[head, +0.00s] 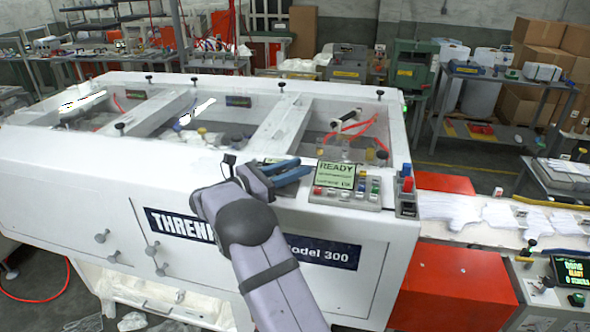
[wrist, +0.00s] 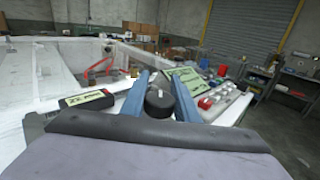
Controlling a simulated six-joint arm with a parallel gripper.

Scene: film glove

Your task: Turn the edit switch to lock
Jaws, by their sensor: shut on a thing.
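The edit switch appears to be the black round knob (wrist: 159,103) with a pale mark on top, in the middle of the wrist view. My gripper (wrist: 162,76) has its two blue fingers on either side of this knob and is shut on it. The label by the knob is not readable. In the head view my gripper (head: 290,170) is low over the white machine's front ledge, just left of the control panel (head: 345,198), and hides the knob.
The panel's green screen (head: 337,175) reads READY; colored buttons sit below it. A small black box with a green display (wrist: 87,99) lies left of my fingers. The white machine (head: 90,165) has open bays behind the ledge. A red-and-blue-topped box (head: 407,190) stands right of the panel.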

